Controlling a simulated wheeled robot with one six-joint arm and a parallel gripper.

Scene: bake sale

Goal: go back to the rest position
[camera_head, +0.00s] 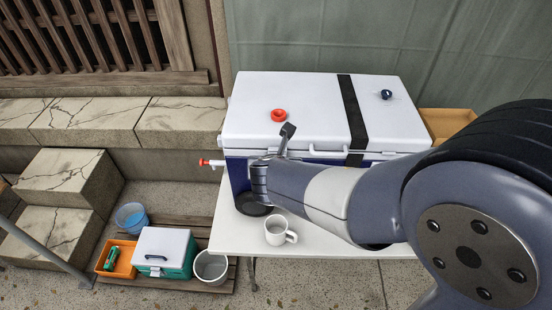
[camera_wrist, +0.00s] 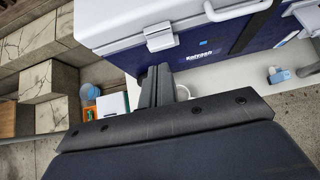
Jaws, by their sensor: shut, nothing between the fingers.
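My gripper (camera_head: 287,131) is shut and empty in front of the big cooler (camera_head: 300,115), with its fingers pointing up against the white lid in the head view. In the wrist view my shut fingers (camera_wrist: 159,72) show before the cooler's blue front (camera_wrist: 190,50). I cannot tell whether they touch it. My arm reaches in from the right over the white table (camera_head: 228,237). A white mug (camera_head: 277,231) stands upright on the table below my arm. No rest position is marked in view.
A dark round dish (camera_head: 252,206) is beside the cooler, partly hidden. A red tap (camera_head: 211,162) sticks out left. A red ring (camera_head: 279,115) and a dark blue item (camera_head: 386,94) lie on the lid. Bins, a bucket (camera_head: 131,217) and stone steps (camera_head: 62,190) are at left.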

